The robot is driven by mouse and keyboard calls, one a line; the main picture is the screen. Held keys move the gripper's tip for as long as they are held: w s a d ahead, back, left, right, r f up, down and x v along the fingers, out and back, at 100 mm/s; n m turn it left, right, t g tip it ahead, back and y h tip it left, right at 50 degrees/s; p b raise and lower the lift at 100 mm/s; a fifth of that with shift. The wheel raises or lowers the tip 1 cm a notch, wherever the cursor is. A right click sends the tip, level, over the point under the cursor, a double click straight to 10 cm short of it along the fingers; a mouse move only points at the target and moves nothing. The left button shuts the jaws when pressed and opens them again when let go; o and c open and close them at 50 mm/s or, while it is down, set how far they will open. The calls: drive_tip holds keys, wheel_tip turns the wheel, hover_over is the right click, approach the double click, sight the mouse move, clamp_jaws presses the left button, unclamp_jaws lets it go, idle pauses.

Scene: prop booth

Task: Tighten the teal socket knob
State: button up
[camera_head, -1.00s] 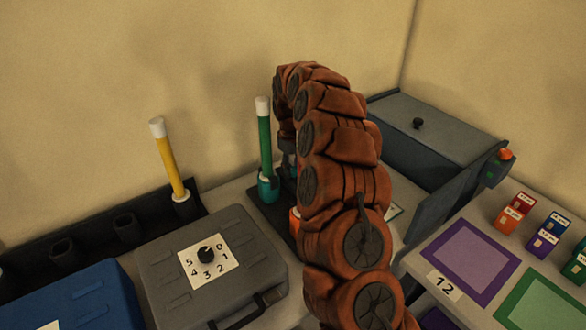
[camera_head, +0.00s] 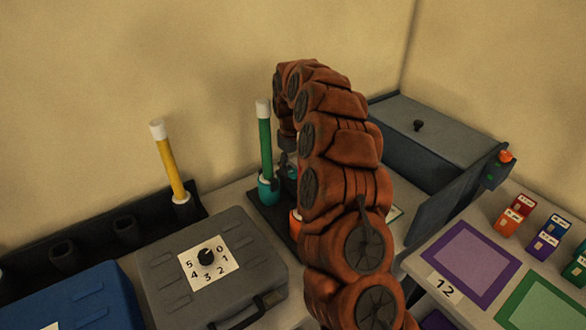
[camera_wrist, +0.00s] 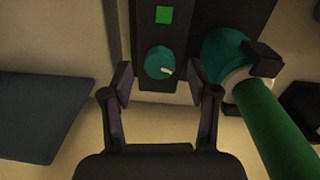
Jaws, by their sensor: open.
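The teal knob (camera_wrist: 160,62), with a white mark pointing to the lower right, sits on a dark panel (camera_wrist: 150,28) in the wrist view. Beside it is the teal socket (camera_wrist: 222,50), holding a green tube (camera_wrist: 275,130) with a white collar. In the head view the tube (camera_head: 265,145) stands upright in the socket (camera_head: 268,189). My gripper (camera_wrist: 160,76) is open, with one fingertip on each side of the knob in the picture. I cannot tell whether they touch it. My arm hides much of this area in the head view.
A green square (camera_wrist: 164,14) is above the knob. A yellow tube (camera_head: 168,160) stands in a dark rack at left. A grey case (camera_head: 215,270) with a numbered dial is in front. A dark box (camera_head: 440,130) with its front panel open stands at right, near small labelled blocks.

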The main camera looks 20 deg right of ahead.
sight(292, 172)
wheel_tip(292, 172, up, 11)
drive_tip(key=shift+a+f, duration=0.15)
drive_tip(key=shift+a, duration=0.05)
drive_tip(key=shift+s, duration=0.1)
idle(0.5)
drive_tip(key=s+d+f+m+t+b, duration=0.1)
drive_tip(key=s+d+m+b, duration=0.15)
drive_tip(key=s+m, duration=0.6)
drive_tip(key=s+d+f+m+b, duration=0.1)
drive_tip(key=s+m+b, duration=0.3)
drive_tip(key=s, duration=0.7)
drive_tip(key=s+a+n+g+p, duration=0.1)
drive_tip(key=s+a+n+p, duration=0.1)
drive_tip(key=s+a, duration=0.3)
drive_tip(key=s+a+n+g+p, duration=0.1)
drive_tip(key=s+a+n, duration=0.3)
drive_tip(key=s, duration=0.9)
drive_tip(key=s+a+n+g+p, duration=0.1)
drive_tip(key=s+a+n+p, duration=0.2)
drive_tip(key=s+a, duration=0.4)
drive_tip(key=shift+s+r+p, duration=0.3)
drive_tip(key=shift+s+r, duration=0.05)
drive_tip(key=shift+s, duration=0.6)
